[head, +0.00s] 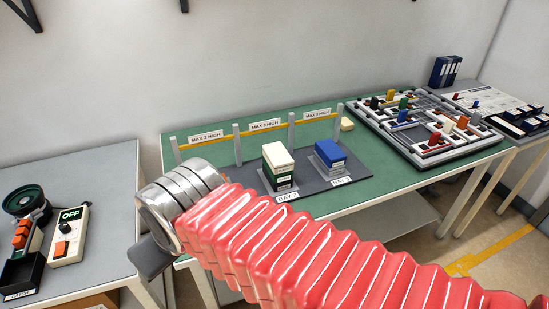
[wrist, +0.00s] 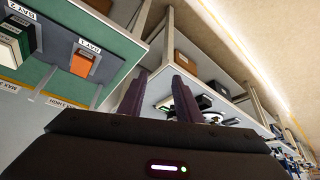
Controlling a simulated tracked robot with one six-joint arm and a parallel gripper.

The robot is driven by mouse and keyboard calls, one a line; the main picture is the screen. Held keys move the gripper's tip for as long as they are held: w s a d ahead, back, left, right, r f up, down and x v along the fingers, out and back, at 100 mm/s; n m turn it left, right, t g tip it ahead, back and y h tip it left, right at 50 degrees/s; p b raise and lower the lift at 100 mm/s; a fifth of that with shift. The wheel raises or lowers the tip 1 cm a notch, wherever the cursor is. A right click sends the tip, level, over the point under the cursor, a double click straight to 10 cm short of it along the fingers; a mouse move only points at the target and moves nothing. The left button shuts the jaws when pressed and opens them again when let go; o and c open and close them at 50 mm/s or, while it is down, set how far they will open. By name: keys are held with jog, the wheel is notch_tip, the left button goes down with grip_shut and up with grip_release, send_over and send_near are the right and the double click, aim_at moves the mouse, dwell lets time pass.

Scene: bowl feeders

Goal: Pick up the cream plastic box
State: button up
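A cream box (head: 278,153) tops a stack of green and white layers in BAY 2 on the dark rack base. A smaller cream block (head: 347,123) lies on the green mat behind the right post; I cannot tell which one the task means. My gripper (wrist: 157,98) has its two dark fingers apart, with nothing between them. In the head view only a dark part of it shows at the left, beyond my red arm, well away from both cream pieces. In the wrist view, the BAY 2 stack (wrist: 10,48) is partly cut off at the upper left.
A blue stack (head: 329,155) stands in BAY 3, right of the cream-topped stack. An orange box (wrist: 83,64) sits in BAY 1, hidden by my arm in the head view. Posts with a yellow rail (head: 265,130) stand behind the bays. A control box (head: 70,235) is on the left table.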

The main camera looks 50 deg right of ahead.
jog(key=shift+o, duration=0.2)
jog(key=shift+o, duration=0.8)
jog(key=shift+w+d, duration=0.1)
jog(key=o, duration=0.9)
jog(key=w+d+m+h, duration=0.1)
jog(key=w+d, duration=0.2)
jog(key=d, duration=0.3)
jog(key=w+d+m+t+h, duration=0.1)
jog(key=w+d+h, duration=0.1)
jog(key=w+d, duration=0.2)
jog(key=d, duration=0.2)
jog(key=shift+d+f+m, duration=0.3)
jog(key=shift+d+f, duration=0.1)
jog(key=shift+o, duration=0.5)
jog(key=w+d+f+m+t+h, duration=0.1)
jog(key=w+d+h, duration=0.2)
jog(key=d, duration=1.1)
jog(key=shift+d+f+m+t, duration=0.2)
jog(key=shift+f+m+t, duration=0.1)
jog(key=shift+f+m, duration=0.1)
jog(key=m+t+h, duration=0.1)
jog(key=m+t, duration=0.1)
jog(key=t, duration=0.1)
send_near(281, 157)
jog(key=shift+s+a, duration=0.1)
jog(key=shift+s, duration=0.3)
jog(key=shift+x, duration=4.3)
